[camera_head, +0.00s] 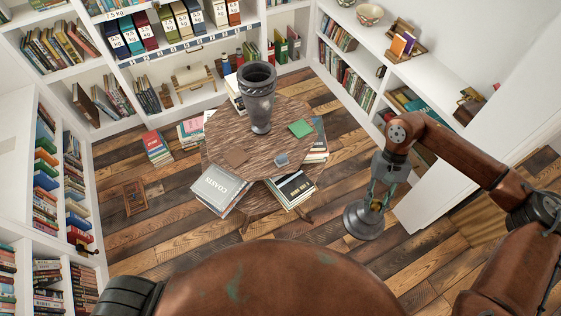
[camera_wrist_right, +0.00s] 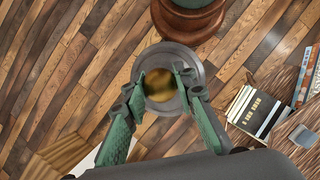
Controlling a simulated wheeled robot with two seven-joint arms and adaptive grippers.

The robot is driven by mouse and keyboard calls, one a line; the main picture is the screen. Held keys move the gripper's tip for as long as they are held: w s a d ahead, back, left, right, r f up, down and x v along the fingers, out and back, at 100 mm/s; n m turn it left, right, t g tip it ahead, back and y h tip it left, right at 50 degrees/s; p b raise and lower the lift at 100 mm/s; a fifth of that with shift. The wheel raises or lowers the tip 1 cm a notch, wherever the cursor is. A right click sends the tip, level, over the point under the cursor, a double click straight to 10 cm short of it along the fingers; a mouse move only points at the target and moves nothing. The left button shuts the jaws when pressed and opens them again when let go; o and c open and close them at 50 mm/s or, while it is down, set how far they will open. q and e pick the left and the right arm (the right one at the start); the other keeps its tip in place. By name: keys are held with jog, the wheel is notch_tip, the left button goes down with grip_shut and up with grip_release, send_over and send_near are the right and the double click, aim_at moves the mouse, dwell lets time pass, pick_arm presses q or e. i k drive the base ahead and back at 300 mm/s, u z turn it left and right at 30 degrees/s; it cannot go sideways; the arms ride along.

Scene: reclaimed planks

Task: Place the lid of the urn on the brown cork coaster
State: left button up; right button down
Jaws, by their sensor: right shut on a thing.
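The dark grey urn (camera_head: 258,105) stands upright, open at the top, near the back of the round wooden table (camera_head: 218,133). A brown square coaster (camera_head: 237,157) lies flat on the table in front and left of the urn. My right gripper (camera_head: 378,199) is shut on the brass knob of the grey round lid (camera_head: 361,221) and holds it off the table, to its right. In the right wrist view, the lid (camera_wrist_right: 197,68) sits between the green fingertips (camera_wrist_right: 158,88), hiding part of it. My left gripper is not in view.
A green square (camera_head: 301,128) and a blue-grey square (camera_head: 282,160) also lie on the table. Books (camera_head: 221,187) stick out around the table below its top. Bookshelves (camera_head: 60,150) line the walls; plank floor is free between table and lid.

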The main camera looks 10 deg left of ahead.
aim_at(237, 156)
jog(key=u, duration=0.9)
